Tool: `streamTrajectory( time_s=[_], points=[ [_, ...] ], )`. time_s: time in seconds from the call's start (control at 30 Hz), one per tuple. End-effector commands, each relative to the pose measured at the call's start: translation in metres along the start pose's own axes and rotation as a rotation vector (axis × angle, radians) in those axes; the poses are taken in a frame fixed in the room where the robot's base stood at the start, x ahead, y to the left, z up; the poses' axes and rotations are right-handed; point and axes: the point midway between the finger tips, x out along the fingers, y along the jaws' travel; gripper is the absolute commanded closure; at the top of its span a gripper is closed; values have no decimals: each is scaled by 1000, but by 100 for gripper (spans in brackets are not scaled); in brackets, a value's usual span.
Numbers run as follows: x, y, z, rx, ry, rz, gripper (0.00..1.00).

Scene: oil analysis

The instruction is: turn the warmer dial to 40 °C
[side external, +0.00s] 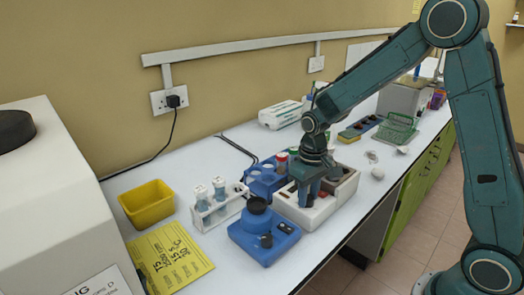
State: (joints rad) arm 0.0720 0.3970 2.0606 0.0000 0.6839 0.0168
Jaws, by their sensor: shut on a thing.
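My gripper (309,194) points down over the left part of a white box (318,217) in the middle of the bench. I take this box to be the warmer. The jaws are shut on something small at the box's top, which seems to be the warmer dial. The dial and its scale are hidden by the fingers, so its setting cannot be read. The box has dark open compartments (346,178) to the right of my gripper.
A white rack of tubes (218,211), a blue rack (262,187), a yellow tray (147,207) and a yellow note (171,259) lie left. A green rack (397,130) stands farther back.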

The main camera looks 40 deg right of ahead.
Motion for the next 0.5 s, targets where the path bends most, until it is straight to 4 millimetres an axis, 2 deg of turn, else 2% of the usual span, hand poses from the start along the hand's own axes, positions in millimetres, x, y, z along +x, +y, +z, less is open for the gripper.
streamTrajectory(
  time_s=[0.23, 0.27, 0.33, 0.37, 0.5],
  points=[
    [0, 0, 0, -1, -1, 0, 93],
    [0, 0, 0, -1, -1, 0, 66],
    [0, 0, 0, -1, -1, 0, 52],
    [0, 0, 0, -1, -1, 0, 48],
    [0, 0, 0, -1, -1, 0, 48]
  ],
)
